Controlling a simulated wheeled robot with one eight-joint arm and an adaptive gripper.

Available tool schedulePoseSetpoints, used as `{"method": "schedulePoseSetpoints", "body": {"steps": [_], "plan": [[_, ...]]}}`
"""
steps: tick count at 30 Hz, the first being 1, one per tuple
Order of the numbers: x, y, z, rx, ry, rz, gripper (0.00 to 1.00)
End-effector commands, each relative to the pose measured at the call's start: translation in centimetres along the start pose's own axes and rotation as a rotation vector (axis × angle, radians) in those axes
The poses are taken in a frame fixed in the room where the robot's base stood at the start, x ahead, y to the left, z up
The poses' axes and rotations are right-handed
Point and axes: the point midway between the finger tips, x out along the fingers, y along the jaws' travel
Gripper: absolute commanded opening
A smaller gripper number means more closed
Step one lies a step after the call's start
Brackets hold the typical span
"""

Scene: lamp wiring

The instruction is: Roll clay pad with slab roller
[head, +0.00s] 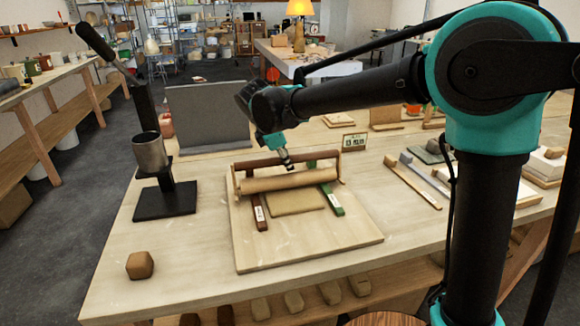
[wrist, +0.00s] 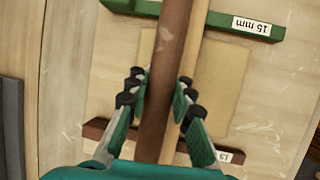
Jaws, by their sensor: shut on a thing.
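The slab roller (head: 288,181) is a pale wooden cylinder in a frame with a dark brown handle bar (head: 255,163). It lies across a brown strip (head: 259,212) and a green strip (head: 332,204) on a wooden board (head: 345,244). The flat tan clay pad (head: 296,203) lies between the strips, in front of the roller. My gripper (head: 287,163) is shut on the handle bar from above. In the wrist view, its fingers (wrist: 159,92) flank the handle bar (wrist: 163,80), and the clay pad (wrist: 222,85) shows beyond it. The green strip (wrist: 225,20) reads 15 mm.
A grey panel (head: 208,117) stands behind. Rulers (head: 412,180) and slabs lie to the right. The table's front left is mostly bare.

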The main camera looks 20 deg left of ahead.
Motion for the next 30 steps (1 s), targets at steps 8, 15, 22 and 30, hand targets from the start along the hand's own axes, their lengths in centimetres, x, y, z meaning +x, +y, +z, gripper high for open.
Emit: {"method": "schedulePoseSetpoints", "body": {"steps": [8, 15, 22, 30], "plan": [[0.2, 1.0, -0.1, 0.001, 0.001, -0.001, 0.0], [0.5, 3.0, -0.3, 0.001, 0.002, -0.001, 0.0], [0.5, 3.6, -0.3, 0.0, 0.001, -0.001, 0.0], [0.2, 3.7, -0.1, 0.0, 0.0, -0.001, 0.0]]}}
